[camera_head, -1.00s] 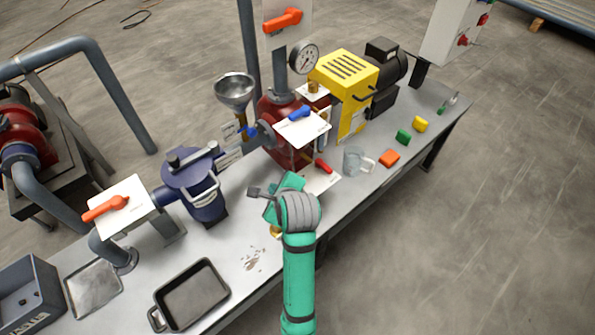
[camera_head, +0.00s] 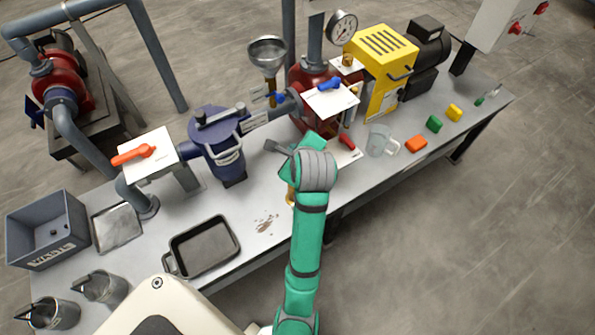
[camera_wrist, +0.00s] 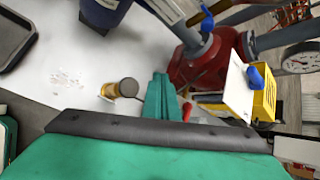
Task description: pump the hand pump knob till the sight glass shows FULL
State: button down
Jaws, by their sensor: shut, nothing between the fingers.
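My gripper (camera_head: 283,149) is shut and empty, held above the bench. In the wrist view, its teal fingers (camera_wrist: 161,98) are together. A small brass post with a dark round cap (camera_wrist: 127,87) stands just left of the fingers there, apart from them in the picture; it may be the hand pump knob. In the head view, my gripper and wrist hide most of this brass post (camera_head: 290,196). The sight glass and its reading cannot be made out in either view.
The red vessel (camera_head: 306,88), yellow-cased motor unit (camera_head: 388,62) and blue filter housing (camera_head: 214,150) stand behind my gripper. A glass jug (camera_head: 379,141), coloured blocks and a dark tray (camera_head: 205,247) lie on the bench (camera_head: 300,232). The pressure gauge (camera_head: 342,25) is too small to read.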

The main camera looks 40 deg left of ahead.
jog(key=shift+f, duration=0.1)
jog(key=shift+f, duration=4.3)
jog(key=shift+f, duration=0.15)
jog(key=shift+f, duration=0.3)
